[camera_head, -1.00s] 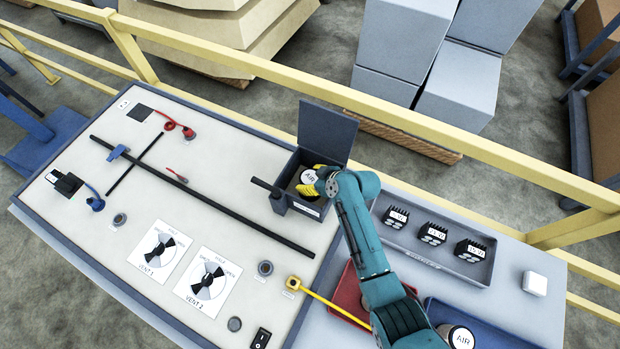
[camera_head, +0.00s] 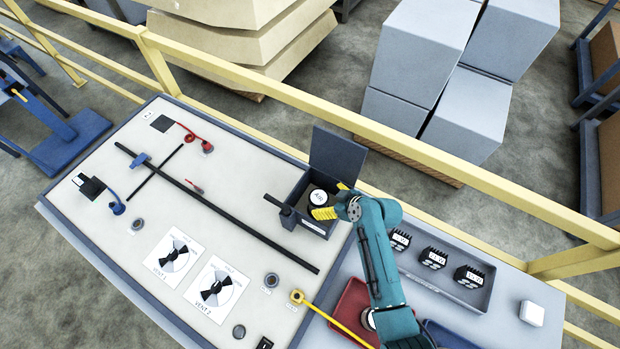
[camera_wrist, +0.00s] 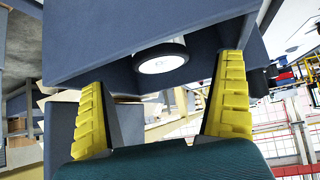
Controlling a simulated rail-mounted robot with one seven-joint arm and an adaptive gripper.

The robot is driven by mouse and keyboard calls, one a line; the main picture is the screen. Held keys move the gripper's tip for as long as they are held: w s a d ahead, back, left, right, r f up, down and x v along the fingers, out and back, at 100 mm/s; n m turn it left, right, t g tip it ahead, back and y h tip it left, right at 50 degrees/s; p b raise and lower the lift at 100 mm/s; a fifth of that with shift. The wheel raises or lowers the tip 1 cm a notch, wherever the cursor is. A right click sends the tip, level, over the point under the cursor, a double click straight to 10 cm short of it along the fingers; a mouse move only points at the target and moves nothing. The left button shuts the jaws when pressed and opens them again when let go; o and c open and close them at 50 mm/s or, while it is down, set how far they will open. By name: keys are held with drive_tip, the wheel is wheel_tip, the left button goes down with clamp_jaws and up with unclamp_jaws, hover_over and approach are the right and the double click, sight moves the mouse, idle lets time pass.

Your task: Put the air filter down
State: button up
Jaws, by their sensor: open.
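The air filter (camera_head: 318,197), a dark round piece with a white top lettered AIR, sits upright in the open dark blue box (camera_head: 313,228) on the panel. The box's lid (camera_head: 336,158) stands raised at the back. My gripper (camera_head: 334,200) is at the box's right side, its yellow fingers open, one near the front and one near the back. In the wrist view the filter (camera_wrist: 160,58) shows its pale disc and dark rim beyond and between the spread fingertips (camera_wrist: 162,90), with a visible gap to each. The filter's underside is hidden.
A black handle (camera_head: 277,204) juts from the box's left. A grey tray (camera_head: 440,262) with several black blocks lies right of my arm. A red tray (camera_head: 349,306) and a yellow rod (camera_head: 335,322) are in front. A yellow railing (camera_head: 450,172) runs behind.

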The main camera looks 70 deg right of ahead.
drive_tip(key=w+a+r+n+t, duration=0.1)
drive_tip(key=w+a+r+t, duration=0.15)
drive_tip(key=w+r, duration=0.5)
drive_tip(key=w+a+r+n+t+h, duration=0.1)
drive_tip(key=w+a+r, duration=0.25)
drive_tip(key=r, duration=0.65)
drive_tip(key=w+a+r+n+t, duration=0.1)
drive_tip(key=w+a+r, duration=0.1)
drive_tip(key=w+r, duration=0.5)
drive_tip(key=w+a+r+t, duration=0.1)
drive_tip(key=a+r+t, duration=0.1)
drive_tip(key=a+r, duration=0.45)
drive_tip(key=w+a+r+t, duration=0.15)
drive_tip(key=a+r, duration=0.25)
drive_tip(key=r, duration=0.6)
drive_tip(key=s+a+r+t+y, duration=0.1)
drive_tip(key=s+a+r+t, duration=0.1)
drive_tip(key=s+a+r, duration=0.2)
drive_tip(key=s+a+r+t+y, duration=0.2)
drive_tip(key=s+a+r+t, duration=0.1)
drive_tip(key=a+r, duration=0.6)
wheel_tip(320, 180, up, 4)
drive_tip(key=shift+s+a+t, duration=0.15)
drive_tip(key=shift+s+t, duration=0.15)
drive_tip(key=shift+s, duration=0.3)
